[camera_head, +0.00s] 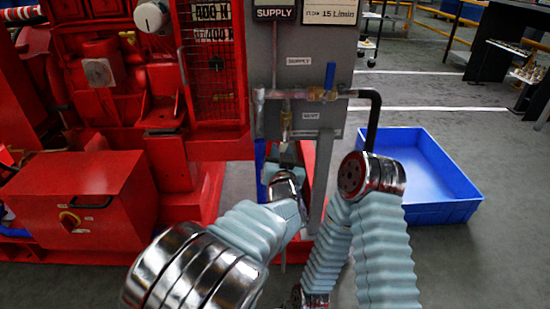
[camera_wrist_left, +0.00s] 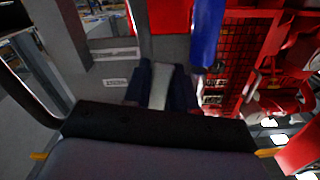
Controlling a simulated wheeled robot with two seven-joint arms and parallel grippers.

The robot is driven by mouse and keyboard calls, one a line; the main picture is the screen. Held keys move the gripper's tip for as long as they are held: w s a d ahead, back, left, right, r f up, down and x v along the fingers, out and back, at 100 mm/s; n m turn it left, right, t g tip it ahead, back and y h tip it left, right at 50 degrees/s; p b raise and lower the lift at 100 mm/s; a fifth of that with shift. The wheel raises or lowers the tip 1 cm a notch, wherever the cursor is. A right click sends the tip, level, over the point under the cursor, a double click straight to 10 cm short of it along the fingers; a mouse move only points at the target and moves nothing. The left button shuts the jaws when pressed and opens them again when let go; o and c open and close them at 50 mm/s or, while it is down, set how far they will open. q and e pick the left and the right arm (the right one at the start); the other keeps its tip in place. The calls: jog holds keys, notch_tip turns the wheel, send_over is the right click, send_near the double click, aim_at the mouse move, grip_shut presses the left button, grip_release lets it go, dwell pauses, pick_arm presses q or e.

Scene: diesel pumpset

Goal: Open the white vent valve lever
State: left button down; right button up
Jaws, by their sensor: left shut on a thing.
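The white vent valve lever (camera_wrist_left: 159,88) shows between the two dark fingers of my left gripper in the left wrist view. My left gripper (camera_head: 286,158) is shut on the lever, below the pipe on the grey panel. In the head view the gripper and wrist hide most of the lever. The vent valve (camera_head: 286,122) hangs under the horizontal pipe, beside the VENT label (camera_head: 310,116). My right arm is folded at the right of the head view, and its gripper is out of sight.
The supply valve's blue lever (camera_head: 330,76) stands upright above the pipe. A black hose (camera_head: 374,115) bends down right of the panel. A blue part (camera_head: 260,165) is close left of my gripper. A blue crate (camera_head: 425,165) sits on the floor at right. Red machinery (camera_head: 85,190) fills the left.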

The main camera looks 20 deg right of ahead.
pick_arm(q)
jog(key=shift+s+d+f+n+b, duration=0.15)
jog(key=shift+d+n+b, duration=0.2)
jog(key=shift+n, duration=0.3)
jog(key=shift+s+d+f+n+b, duration=0.15)
jog(key=shift+d+n+b, duration=0.1)
jog(key=shift+d+n, duration=0.3)
jog(key=shift+r, duration=0.15)
jog(key=c, duration=1)
grip_release()
jog(key=shift+a, duration=0.1)
jog(key=v, duration=1.3)
jog(key=shift+s+p, duration=0.4)
jog(key=shift+p, duration=0.05)
jog(key=shift+w+a, duration=0.1)
